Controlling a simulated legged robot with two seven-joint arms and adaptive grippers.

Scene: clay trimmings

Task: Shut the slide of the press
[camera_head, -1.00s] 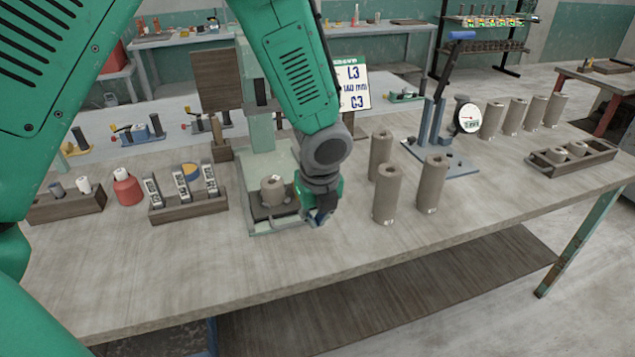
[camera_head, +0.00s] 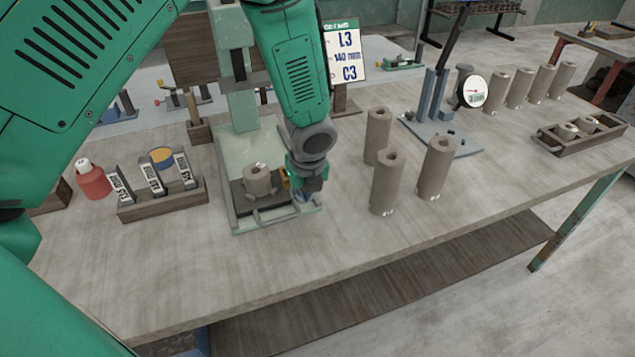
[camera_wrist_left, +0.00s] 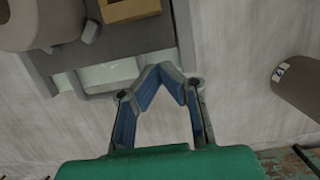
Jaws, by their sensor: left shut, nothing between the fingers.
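The press (camera_head: 235,95) has a pale green column and a low base on the bench. Its dark slide (camera_head: 243,204) lies on the base and carries a clay cylinder (camera_head: 258,181). The slide also shows in the left wrist view (camera_wrist_left: 120,52), with the cylinder (camera_wrist_left: 42,22) at top left and a yellow-brown block (camera_wrist_left: 130,9) near it. My left gripper (camera_head: 306,195) is over the right front of the base, just right of the slide. In the left wrist view its fingertips (camera_wrist_left: 160,70) meet with nothing between them, by the base's edge. My right gripper is out of view.
Three tall clay cylinders (camera_head: 387,183) stand just right of the gripper. Behind them is a blue stand (camera_head: 436,120) with a dial (camera_head: 474,90). A rack of labelled blocks (camera_head: 165,204) and a red bottle (camera_head: 92,180) stand left. The front of the bench (camera_head: 230,275) is clear.

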